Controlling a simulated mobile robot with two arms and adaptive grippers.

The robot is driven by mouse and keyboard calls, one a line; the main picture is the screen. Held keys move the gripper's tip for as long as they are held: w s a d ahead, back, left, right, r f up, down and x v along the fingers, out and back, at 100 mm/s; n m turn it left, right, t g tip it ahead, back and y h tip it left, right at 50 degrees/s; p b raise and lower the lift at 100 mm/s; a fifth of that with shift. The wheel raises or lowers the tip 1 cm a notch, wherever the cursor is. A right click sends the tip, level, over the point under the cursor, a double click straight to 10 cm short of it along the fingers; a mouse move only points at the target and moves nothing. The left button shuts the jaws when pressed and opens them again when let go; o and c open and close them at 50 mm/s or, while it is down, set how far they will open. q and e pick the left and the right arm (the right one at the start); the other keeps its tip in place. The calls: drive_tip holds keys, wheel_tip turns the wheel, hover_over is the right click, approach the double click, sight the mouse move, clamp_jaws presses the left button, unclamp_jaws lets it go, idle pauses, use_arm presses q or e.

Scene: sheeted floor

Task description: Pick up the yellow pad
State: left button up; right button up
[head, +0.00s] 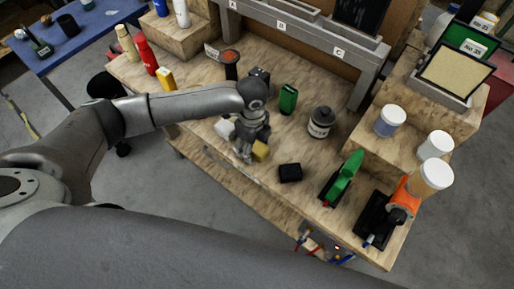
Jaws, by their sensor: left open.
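A small yellow pad (261,151) lies on the wooden workbench (213,91), right beside my left gripper. My left gripper (246,156) points down at the bench near its front edge and is open. Its fingers partly cover the pad's left side; I cannot tell whether they touch it. A white block (224,128) lies just left of the gripper. My right gripper is not in view.
A green tool (345,176) and an orange tool (402,197) are farther right. White-lidded jars (390,120) stand on a raised wooden step.

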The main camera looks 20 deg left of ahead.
use_arm(q)
drive_tip(key=c, duration=1.2)
drive_tip(key=shift+r, duration=0.45)
drive_tip(key=r, duration=0.1)
drive_tip(key=r+b, duration=0.1)
drive_tip(key=shift+s+d+r, duration=0.15)
drive_tip(key=shift+d+r, duration=0.05)
drive_tip(key=shift+r, duration=0.15)
drive_tip(key=s+d+r+b, duration=0.2)
drive_tip(key=s+d+r, duration=0.5)
drive_tip(key=s+r, duration=0.2)
drive_tip(key=shift+s+d+r, duration=0.25)
drive_tip(key=shift+s+d, duration=0.05)
drive_tip(key=shift+s, duration=0.85)
